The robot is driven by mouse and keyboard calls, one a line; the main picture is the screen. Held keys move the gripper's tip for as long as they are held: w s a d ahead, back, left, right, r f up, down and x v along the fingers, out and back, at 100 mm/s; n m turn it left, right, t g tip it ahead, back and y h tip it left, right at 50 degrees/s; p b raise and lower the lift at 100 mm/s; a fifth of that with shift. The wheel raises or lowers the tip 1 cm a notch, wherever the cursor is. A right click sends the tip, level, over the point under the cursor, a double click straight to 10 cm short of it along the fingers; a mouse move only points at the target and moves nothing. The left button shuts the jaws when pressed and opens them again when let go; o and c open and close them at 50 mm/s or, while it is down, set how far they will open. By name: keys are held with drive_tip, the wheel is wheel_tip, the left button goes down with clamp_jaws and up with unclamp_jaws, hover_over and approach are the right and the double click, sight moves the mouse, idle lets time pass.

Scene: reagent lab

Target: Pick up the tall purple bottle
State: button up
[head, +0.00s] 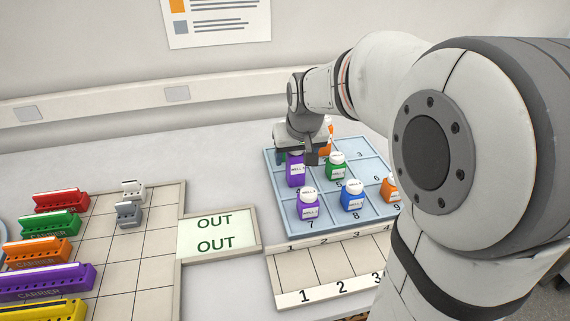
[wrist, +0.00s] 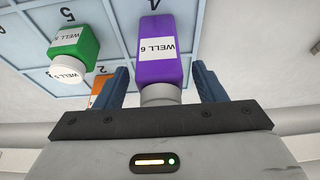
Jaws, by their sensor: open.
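The tall purple bottle (head: 295,172) stands upright in a left-hand cell of the light blue numbered rack (head: 275,193). My gripper (head: 298,158) is over it from above, jaws open. In the wrist view the purple bottle (wrist: 160,58) has a white label and a grey-white cap, and it lies between the two blue fingers of my gripper (wrist: 161,70). Gaps show between the bottle and both fingers. The cap is partly hidden by the gripper body in the head view.
A green bottle (head: 336,166) stands just right of the tall one, with a short purple bottle (head: 307,206) and a blue bottle (head: 352,196) in front. Orange bottles (head: 390,190) stand at right and behind my gripper. Carriers (head: 48,281) and an OUT tray (head: 216,234) are left.

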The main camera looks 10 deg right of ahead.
drive_tip(key=shift+w+f, duration=0.1)
drive_tip(key=shift+f, duration=0.1)
drive_tip(key=shift+c, duration=0.5)
drive_tip(key=c, duration=1)
drive_tip(key=shift+r, duration=0.1)
